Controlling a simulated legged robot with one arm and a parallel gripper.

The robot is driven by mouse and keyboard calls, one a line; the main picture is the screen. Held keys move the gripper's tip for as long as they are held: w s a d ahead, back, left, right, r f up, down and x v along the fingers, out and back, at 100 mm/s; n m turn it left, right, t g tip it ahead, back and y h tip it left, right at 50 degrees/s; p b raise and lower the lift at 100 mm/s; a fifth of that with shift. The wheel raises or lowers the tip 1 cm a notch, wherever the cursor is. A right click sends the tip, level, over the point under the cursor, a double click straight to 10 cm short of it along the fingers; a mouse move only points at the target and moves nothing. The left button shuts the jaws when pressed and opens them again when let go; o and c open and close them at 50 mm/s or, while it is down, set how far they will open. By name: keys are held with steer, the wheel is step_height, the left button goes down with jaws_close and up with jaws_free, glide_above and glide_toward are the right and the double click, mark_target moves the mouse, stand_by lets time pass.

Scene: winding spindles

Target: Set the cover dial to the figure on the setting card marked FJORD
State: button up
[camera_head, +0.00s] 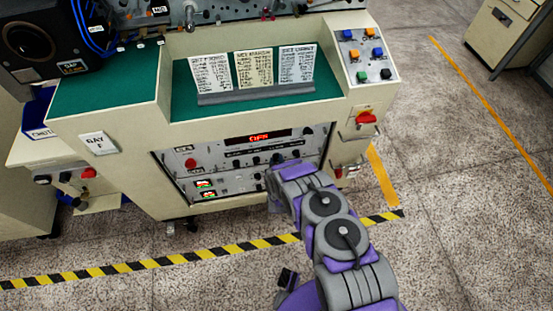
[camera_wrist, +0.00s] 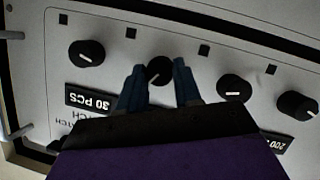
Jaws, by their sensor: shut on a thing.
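My gripper (camera_wrist: 159,78) is shut on a small black knob (camera_wrist: 159,69), one blue finger on each side. A white pointer line shows on the knob's face. Its label is hidden behind my gripper, so I cannot tell whether it is the cover dial. In the head view my arm reaches the knob row on the front panel (camera_head: 222,181), and the fingertips are hidden there. Three setting cards stand in a holder; the left card (camera_head: 208,68) appears headed FJORD, the middle card (camera_head: 254,69) MARSH, the right card (camera_head: 296,67) ORBIT. Their figures are too small to read.
Other knobs flank the held one: a left knob (camera_wrist: 87,54), a right knob (camera_wrist: 234,87) and a far right knob (camera_wrist: 297,105). Upside-down labels read "30 PCS" (camera_wrist: 91,101) and "200". A red display (camera_head: 258,137) appears to read OFF. A red control (camera_head: 366,117) sits right of the panel.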

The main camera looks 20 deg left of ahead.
steer(key=m+p, duration=0.1)
steer(key=m+g+y+p, duration=0.1)
steer(key=shift+d+m, duration=0.2)
steer(key=shift+m, duration=0.1)
steer(key=shift+w+m+g+y+b, duration=0.1)
steer(key=shift+m+g+y+b, duration=0.3)
steer(key=shift+m+y, duration=0.95)
steer(key=o, duration=1)
steer(key=shift+m, duration=0.25)
steer(key=shift+o, duration=0.2)
steer(key=shift+d, duration=0.1)
steer(key=p+v, duration=0.3)
steer(key=v, duration=1.4)
steer(key=shift+r+p, duration=0.25)
steer(key=shift+p, duration=0.1)
steer(key=shift+w+d, duration=0.1)
steer(key=shift+w, duration=0.1)
